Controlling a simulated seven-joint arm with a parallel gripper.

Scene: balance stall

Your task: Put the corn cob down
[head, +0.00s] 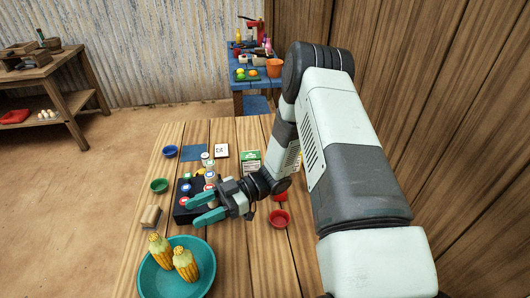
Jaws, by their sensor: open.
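Two yellow corn cobs show in the head view, a left one (160,249) and a right one (185,264). Both stand tilted in a teal bowl (207,281) at the near left of the wooden table. My gripper (191,210) has teal fingers and is open. It is beyond the bowl, over or beside a dark tray (181,215) of small round items. I see no corn between the fingers. My arm hides part of the table's right side.
A green bowl (159,186), a blue bowl (170,151) and a wooden block (151,216) line the left side. A red bowl (279,219) is right of my gripper. A green-and-white packet (250,161) and a white card (221,150) lie behind. Bare planks show between the bowls.

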